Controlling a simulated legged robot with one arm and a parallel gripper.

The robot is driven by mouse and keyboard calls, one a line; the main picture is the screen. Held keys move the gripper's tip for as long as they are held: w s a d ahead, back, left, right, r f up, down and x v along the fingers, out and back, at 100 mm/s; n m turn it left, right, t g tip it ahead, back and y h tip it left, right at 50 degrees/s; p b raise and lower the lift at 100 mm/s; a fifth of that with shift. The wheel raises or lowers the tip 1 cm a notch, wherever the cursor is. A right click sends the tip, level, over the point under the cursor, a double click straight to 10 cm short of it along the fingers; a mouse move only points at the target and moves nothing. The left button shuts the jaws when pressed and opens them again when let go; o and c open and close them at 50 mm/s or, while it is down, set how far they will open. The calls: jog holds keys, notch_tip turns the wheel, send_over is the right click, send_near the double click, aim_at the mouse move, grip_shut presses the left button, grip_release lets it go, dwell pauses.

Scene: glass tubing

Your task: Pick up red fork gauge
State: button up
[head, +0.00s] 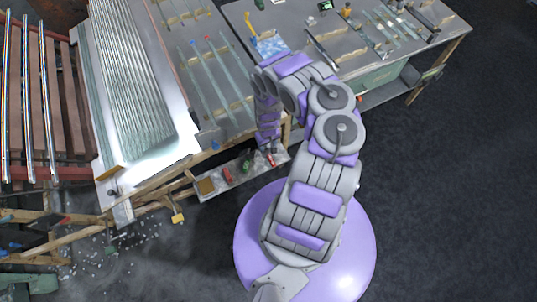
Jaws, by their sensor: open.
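My gripper (268,145) hangs at the end of my bent arm, pointing down by the front edge of the workbench, above a low tray or shelf. Its jaws are open and its fingers are small in view. Two small red items lie on that shelf: one red item (228,174) left of the gripper, and another red item (271,160) just below its fingertips. Both are too small to tell which is the fork gauge. I cannot tell whether the fingers touch the nearer one.
The low shelf (208,186) also holds a green item (246,165). The workbench above carries glass tubes (215,85) and a blue-white patterned piece (270,45). A bundle of long glass tubes (130,80) lies at left. Dark floor (450,200) is clear at right.

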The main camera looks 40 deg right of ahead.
jog(key=b, duration=0.3)
send_over(270, 157)
notch_tip(270, 157, down, 4)
jog(key=f, duration=0.1)
jog(key=b, duration=0.1)
jog(key=f, duration=0.1)
jog(key=a+f+b, duration=0.1)
jog(key=shift+w+f+b, duration=0.2)
jog(key=shift+w+b, duration=0.05)
jog(key=shift+b, duration=0.1)
jog(key=shift+a+f+b, duration=0.15)
jog(key=shift+f+b, duration=0.4)
jog(key=shift+d+f+b, duration=0.5)
jog(key=shift+d+f, duration=0.1)
jog(key=shift+f, duration=0.05)
jog(key=f+b, duration=0.4)
jog(key=shift+s+a+f, duration=0.1)
jog(key=shift+s+f, duration=0.05)
jog(key=shift+s, duration=0.05)
jog(key=shift+d, duration=0.25)
jog(key=shift+c, duration=1.2)
jog(key=shift+a, duration=0.15)
grip_shut()
